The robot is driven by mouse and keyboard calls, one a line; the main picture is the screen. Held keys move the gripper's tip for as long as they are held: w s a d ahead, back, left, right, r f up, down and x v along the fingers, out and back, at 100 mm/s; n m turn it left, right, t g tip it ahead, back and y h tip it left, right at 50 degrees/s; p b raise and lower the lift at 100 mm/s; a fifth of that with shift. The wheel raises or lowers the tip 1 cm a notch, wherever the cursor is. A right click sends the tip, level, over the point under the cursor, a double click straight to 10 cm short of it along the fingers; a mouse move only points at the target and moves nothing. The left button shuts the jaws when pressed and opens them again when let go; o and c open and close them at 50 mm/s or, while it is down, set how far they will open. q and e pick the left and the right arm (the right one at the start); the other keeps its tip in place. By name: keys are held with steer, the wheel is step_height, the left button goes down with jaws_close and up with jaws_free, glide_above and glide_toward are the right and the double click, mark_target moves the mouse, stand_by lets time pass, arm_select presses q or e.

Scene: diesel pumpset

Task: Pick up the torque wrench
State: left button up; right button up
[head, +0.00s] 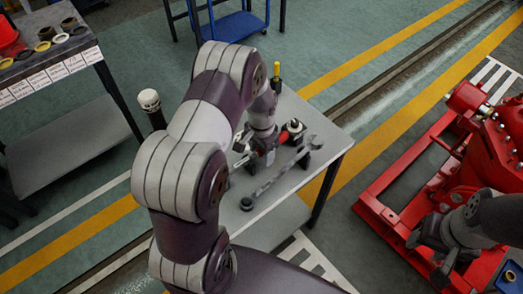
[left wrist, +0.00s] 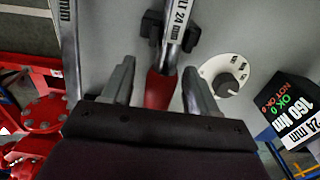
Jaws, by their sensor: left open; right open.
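The torque wrench (left wrist: 163,88) has a red handle and a silver shaft with a "24 mm" label. In the left wrist view it lies between the two fingers of my left gripper (left wrist: 158,72), which are open with a gap on each side. A black holder grips its shaft near the top of that view. In the head view my left gripper (head: 262,132) is over the small grey table, and my arm hides part of the tools. My right gripper (head: 432,244) is at the lower right, in front of the red pumpset; it is open and holds nothing visible.
A large open-end spanner (head: 285,175) lies beside the torque wrench on the grey table (head: 262,217). A dial knob (left wrist: 226,86) and a black display box (left wrist: 295,110) are at the right in the wrist view. The red pumpset (head: 497,150) stands at right.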

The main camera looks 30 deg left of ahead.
arm_select(q)
jaws_close()
steer(key=shift+w, duration=0.1)
steer(key=shift+r, duration=0.1)
step_height(320, 180, up, 4)
steer(key=shift+r, duration=0.1)
steer(key=s+d+r+b, duration=0.1)
steer(key=d+r, duration=0.5)
steer(key=d, duration=0.5)
steer(key=shift+d+r, duration=0.3)
steer(key=shift+r, duration=0.05)
